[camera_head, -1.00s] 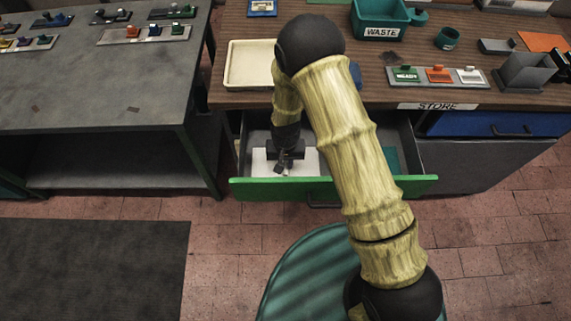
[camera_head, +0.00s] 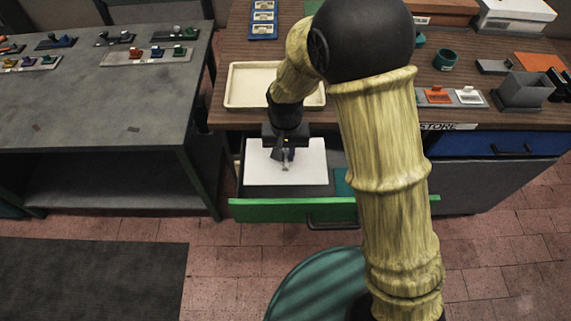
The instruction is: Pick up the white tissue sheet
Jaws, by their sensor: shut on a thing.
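The white tissue sheet (camera_head: 308,167) shows as a flat white rectangle at the open green-fronted drawer (camera_head: 270,211). My gripper (camera_head: 286,163) is over the middle of the sheet, pointing down, with its fingers shut on the sheet. The gripper hides a part of the sheet's back middle. The sheet looks flat, and I cannot tell how far it stands above the drawer floor.
A cream tray (camera_head: 240,88) sits on the wooden bench top above the drawer. A teal thing (camera_head: 343,183) lies in the drawer, right of the sheet. A blue drawer (camera_head: 480,143) is at the right. My arm hides part of the bench.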

